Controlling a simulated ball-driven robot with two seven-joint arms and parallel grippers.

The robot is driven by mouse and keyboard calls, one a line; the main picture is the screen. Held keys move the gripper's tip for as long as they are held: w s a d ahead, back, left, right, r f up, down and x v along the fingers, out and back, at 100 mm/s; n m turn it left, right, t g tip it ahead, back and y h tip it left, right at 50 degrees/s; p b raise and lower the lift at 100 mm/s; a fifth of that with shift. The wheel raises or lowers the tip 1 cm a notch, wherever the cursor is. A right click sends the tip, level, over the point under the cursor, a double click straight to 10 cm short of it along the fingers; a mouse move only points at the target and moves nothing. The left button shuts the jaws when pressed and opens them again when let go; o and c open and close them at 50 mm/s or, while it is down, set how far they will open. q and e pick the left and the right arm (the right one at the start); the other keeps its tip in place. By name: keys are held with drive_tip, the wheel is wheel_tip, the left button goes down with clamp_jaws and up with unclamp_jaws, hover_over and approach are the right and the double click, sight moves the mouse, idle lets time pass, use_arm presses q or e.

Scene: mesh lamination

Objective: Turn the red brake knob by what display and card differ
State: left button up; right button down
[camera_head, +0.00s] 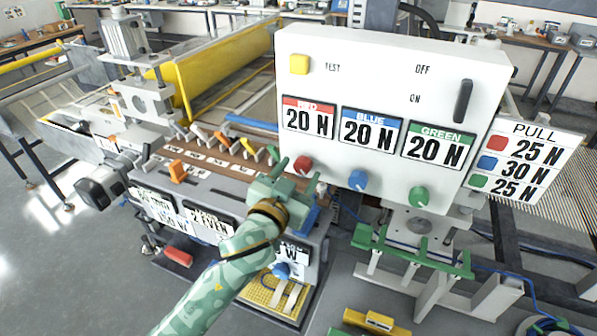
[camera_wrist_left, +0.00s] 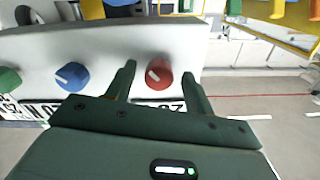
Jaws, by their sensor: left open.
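The red brake knob (camera_head: 303,165) is on the lower left of the white control box (camera_head: 390,60). It also shows in the left wrist view (camera_wrist_left: 159,74), its white mark tilted to the upper left. The red display (camera_head: 309,118) reads 20 N. The PULL card (camera_head: 530,160) gives red 25 N, blue 30 N and green 25 N. My left gripper (camera_head: 290,172) is open at the red knob. In the left wrist view its fingertips (camera_wrist_left: 159,72) stand either side of the knob, closer on the right; I cannot tell whether they touch it. My right gripper is not in view.
The blue knob (camera_head: 358,180) and green knob (camera_head: 419,196) are to the right, under displays reading 20 N each. A yellow button (camera_head: 299,64) and a dark OFF/ON switch (camera_head: 463,100) are above. Several coloured levers (camera_head: 222,138) lie left of the gripper.

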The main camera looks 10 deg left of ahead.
use_arm(q)
drive_tip(key=shift+w+d, duration=0.1)
drive_tip(key=shift+w, duration=0.3)
drive_tip(key=c, duration=1)
drive_tip(key=m+p, duration=0.3)
drive_tip(key=shift+r, duration=0.15)
drive_tip(key=shift+m+p, duration=1.15)
drive_tip(key=shift+m, duration=1.15)
